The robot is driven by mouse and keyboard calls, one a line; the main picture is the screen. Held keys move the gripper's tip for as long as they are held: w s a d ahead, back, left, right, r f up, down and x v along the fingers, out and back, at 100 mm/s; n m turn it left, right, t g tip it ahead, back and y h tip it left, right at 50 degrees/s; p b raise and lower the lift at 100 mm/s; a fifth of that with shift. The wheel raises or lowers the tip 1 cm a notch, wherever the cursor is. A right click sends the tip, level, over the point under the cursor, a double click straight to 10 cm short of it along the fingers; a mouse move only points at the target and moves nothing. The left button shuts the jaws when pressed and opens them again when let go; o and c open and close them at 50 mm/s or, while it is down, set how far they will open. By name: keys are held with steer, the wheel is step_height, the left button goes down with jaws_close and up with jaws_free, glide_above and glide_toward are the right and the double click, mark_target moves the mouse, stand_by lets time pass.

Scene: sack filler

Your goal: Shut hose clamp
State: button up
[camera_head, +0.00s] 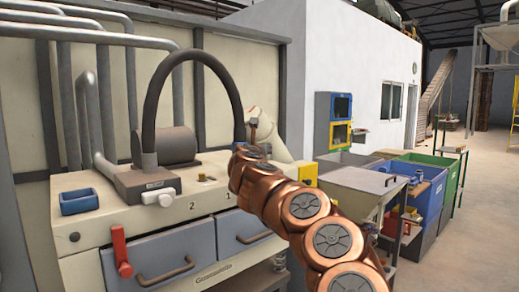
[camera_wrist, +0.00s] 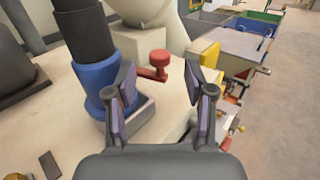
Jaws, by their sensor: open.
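The hose clamp is a blue collar (camera_wrist: 93,80) around the lower end of the black hose (camera_wrist: 82,35) in the wrist view. A red lever with a round knob (camera_wrist: 157,62) sticks out from its right side. My gripper (camera_wrist: 160,78) is open, its two pads on either side of the lever, with nothing visibly held. The left finger overlaps the collar in the picture; I cannot tell if it touches. In the head view the black hose (camera_head: 190,58) arches to the right, and its clamp end is mostly hidden by my copper-coloured arm.
The cream cabinet top carries a blue tray (camera_head: 80,201) and a motor block (camera_head: 146,184). Another red handle (camera_head: 120,250) hangs on its front. A grey table (camera_head: 360,180) and several coloured bins stand right. The floor at far right is clear.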

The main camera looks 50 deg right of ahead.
steer(key=shift+v, duration=1.2)
